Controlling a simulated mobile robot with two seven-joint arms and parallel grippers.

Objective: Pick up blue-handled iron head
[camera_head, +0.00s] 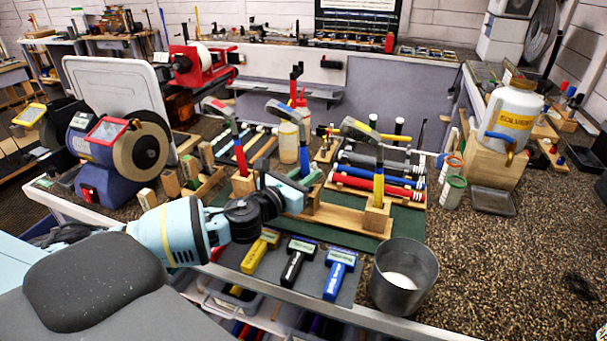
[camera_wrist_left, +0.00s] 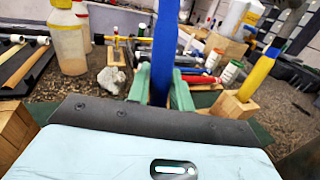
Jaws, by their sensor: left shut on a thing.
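The blue-handled iron head (camera_head: 304,150) stands upright in the middle of a row of three, its grey metal head (camera_head: 283,110) at the top. My left gripper (camera_head: 308,182) is shut on its blue handle low down. In the left wrist view, the green fingertips (camera_wrist_left: 160,92) flank the blue handle (camera_wrist_left: 165,45). My gripper hides the handle's foot, so I cannot tell whether it still sits in the wooden stand (camera_head: 335,214). A red-handled head (camera_head: 239,150) stands to the left, and a yellow-handled head (camera_head: 378,180) stands in its block to the right. My right gripper is not in view.
Yellow, black and blue labelled tools (camera_head: 338,273) lie at the bench front beside a metal bucket (camera_head: 404,285). Clear bottles (camera_head: 289,142) and rows of coloured grips (camera_head: 380,180) are behind. A bench grinder (camera_head: 110,160) stands left and a solvent jug (camera_head: 510,115) right.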

